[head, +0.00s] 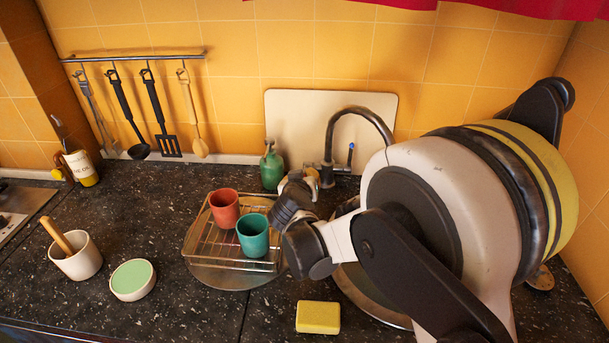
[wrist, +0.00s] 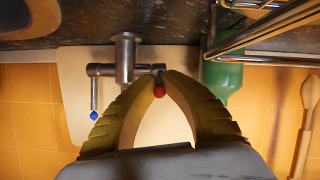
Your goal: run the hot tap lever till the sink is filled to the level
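The tap (head: 360,112) with its curved dark spout stands behind the sink in the head view; its body (wrist: 124,55) shows in the wrist view. The hot lever's red tip (wrist: 160,91) sits between the fingers of my gripper (wrist: 168,76), whose tips close together around the lever. My gripper (head: 300,185) hides that lever in the head view. The blue-tipped cold lever (wrist: 94,115) is on the tap's other side. The round sink (head: 372,303) shows only as a rim strip below my arm; its inside and water level are hidden. I see no water stream.
A wire rack with a red cup (head: 224,208) and a teal cup (head: 253,236) stands left of my gripper. A green bottle (head: 271,168) is close behind it. A yellow sponge (head: 318,317) lies in front. A cutting board (head: 290,105) leans on the wall.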

